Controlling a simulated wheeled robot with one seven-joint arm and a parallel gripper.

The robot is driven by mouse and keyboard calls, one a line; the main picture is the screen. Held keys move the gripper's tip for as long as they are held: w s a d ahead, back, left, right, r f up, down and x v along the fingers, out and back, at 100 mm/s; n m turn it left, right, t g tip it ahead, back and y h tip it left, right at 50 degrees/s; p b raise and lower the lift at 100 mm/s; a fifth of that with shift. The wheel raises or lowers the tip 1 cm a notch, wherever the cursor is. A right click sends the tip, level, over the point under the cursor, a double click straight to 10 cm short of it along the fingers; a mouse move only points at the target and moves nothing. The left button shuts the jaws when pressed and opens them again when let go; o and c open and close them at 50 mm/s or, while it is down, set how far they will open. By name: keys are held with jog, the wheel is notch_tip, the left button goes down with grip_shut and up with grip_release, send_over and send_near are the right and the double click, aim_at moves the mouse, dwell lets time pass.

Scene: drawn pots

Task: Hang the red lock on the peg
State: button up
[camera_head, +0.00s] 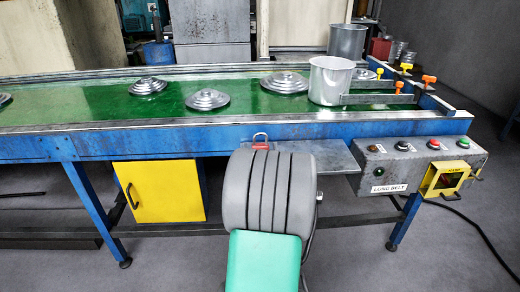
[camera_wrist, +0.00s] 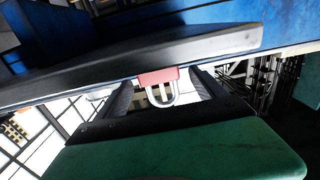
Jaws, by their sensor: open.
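The red lock (camera_head: 260,146) stands at the bare metal shelf on the front of the conveyor, its grey shackle upward in the head view and its lower part hidden behind my arm. In the wrist view the lock (camera_wrist: 158,76) shows its red body against the dark shelf edge, with the shackle pointing down the picture. My gripper (camera_wrist: 163,84) is open, with one dark finger on each side of the lock. I cannot tell whether either finger touches it. The head view hides my fingers behind the arm. I cannot make out a peg clearly.
A grey control box (camera_head: 415,165) with several buttons hangs at the right, with a yellow bracket (camera_head: 442,180) on its front. The metal shelf (camera_head: 325,157) is bare right of the lock. The green belt (camera_head: 110,103) carries lids and a pot (camera_head: 330,82). A yellow cabinet (camera_head: 160,191) stands below left.

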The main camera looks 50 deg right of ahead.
jog(key=shift+c, duration=0.3)
jog(key=c, duration=1.5)
